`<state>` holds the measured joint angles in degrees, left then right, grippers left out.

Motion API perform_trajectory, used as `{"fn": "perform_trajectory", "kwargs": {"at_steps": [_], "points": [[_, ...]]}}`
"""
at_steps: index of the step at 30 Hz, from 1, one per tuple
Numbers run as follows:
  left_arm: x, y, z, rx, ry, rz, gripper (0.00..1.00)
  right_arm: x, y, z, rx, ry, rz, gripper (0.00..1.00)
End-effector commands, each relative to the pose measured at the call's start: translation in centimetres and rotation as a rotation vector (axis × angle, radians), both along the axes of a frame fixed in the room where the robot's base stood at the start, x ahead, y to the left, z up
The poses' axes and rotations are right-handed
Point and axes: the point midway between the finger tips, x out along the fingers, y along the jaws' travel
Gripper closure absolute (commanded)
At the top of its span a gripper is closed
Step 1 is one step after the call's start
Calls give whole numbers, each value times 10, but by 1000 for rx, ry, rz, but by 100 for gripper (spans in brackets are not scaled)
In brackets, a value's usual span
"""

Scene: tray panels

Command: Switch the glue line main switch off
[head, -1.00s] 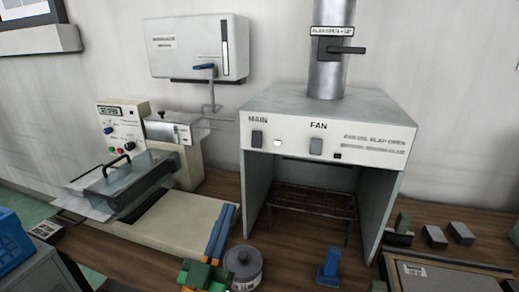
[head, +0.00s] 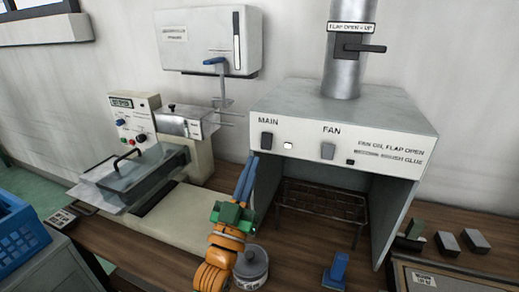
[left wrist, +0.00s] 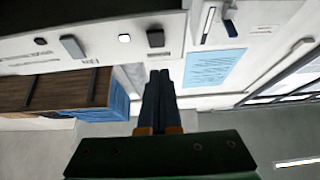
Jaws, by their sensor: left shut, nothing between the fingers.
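The MAIN switch (head: 266,141) is a dark grey rocker on the left of the hood's pale front panel (head: 302,146). A lit white lamp (head: 288,145) is beside it, and the FAN switch (head: 328,150) is further right. My left gripper (head: 249,162) is shut and empty, its blue fingers pointing up just below and left of the MAIN switch, apparently apart from it. In the left wrist view the panel appears upside down, with the MAIN switch (left wrist: 156,38) beyond the fingertips (left wrist: 160,73). My right gripper is out of view.
A machine with knobs and a clear-lidded bed (head: 145,165) stands left of the hood (head: 400,110). A grey tin (head: 250,268) and a blue block-like item (head: 335,272) are on the wooden bench. A duct with a flap lever (head: 365,48) rises above the hood.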

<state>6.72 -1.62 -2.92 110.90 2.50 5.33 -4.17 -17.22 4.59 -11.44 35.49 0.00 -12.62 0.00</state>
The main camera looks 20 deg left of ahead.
Motion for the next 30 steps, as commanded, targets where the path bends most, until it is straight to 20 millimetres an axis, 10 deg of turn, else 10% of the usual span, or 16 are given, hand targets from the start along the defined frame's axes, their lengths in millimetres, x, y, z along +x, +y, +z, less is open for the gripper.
{"fn": "perform_trajectory", "kwargs": {"at_steps": [9, 22, 30], "points": [[46, -1, 1, 0, 1, 0, 100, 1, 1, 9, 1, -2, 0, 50], [52, -2, -2, 0, -2, 0, 100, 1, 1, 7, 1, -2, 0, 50], [57, -2, -21, -5, -131, 0, 100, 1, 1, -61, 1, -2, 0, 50]]}}
